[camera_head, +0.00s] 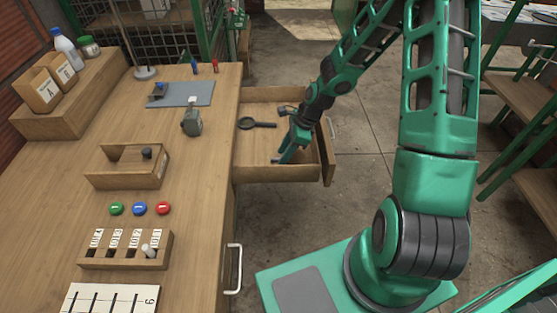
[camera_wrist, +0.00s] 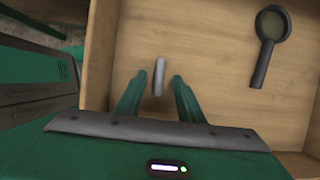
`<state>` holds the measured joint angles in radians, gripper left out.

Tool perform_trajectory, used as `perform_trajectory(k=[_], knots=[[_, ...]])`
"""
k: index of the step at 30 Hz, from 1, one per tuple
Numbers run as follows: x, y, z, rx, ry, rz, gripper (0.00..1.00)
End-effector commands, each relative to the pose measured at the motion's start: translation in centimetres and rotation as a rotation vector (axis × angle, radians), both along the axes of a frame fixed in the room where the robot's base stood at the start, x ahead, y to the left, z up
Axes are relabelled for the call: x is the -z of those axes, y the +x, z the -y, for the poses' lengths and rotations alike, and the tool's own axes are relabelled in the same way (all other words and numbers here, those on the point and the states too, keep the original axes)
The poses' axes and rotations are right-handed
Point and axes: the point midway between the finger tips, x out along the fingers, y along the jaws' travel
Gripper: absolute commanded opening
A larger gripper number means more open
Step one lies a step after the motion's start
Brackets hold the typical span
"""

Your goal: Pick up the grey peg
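A small grey peg (camera_wrist: 159,77) lies in the open wooden drawer (camera_head: 270,174) and shows in the wrist view. My gripper (camera_wrist: 160,80) is open, with one green finger on each side of the peg and a visible gap to both. The peg appears level with the fingertips; whether they reach down to its height I cannot tell. In the head view my gripper (camera_head: 283,157) reaches down into the front right part of the drawer. The peg is not clearly visible there.
A magnifying glass (camera_head: 255,123) lies in the drawer, also in the wrist view (camera_wrist: 268,38). The drawer's walls surround my gripper closely on the right and front. The workbench (camera_head: 205,225) beside it holds a slotted block (camera_head: 125,262), coloured buttons and a wooden holder (camera_head: 125,180).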

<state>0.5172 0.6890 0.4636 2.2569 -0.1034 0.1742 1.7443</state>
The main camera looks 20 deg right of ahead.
Motion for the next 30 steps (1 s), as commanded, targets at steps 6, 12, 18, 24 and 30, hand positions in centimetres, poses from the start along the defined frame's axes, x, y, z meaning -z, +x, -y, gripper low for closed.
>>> perform_trajectory(k=[6, 12, 18, 24, 30], knots=[[0.76, 0.1, -0.27, 0.0, 0.0, 0.001, 0.34], [0.74, 0.1, -0.24, 0.001, 0.0, 0.001, 0.22], [0.73, 0.11, -0.24, 0.001, 0.0, 0.001, 0.0], [0.72, 0.1, -0.22, 0.001, 0.0, 0.001, 0.0], [0.48, 0.11, -0.22, 0.0, -0.001, 0.001, 0.0]])
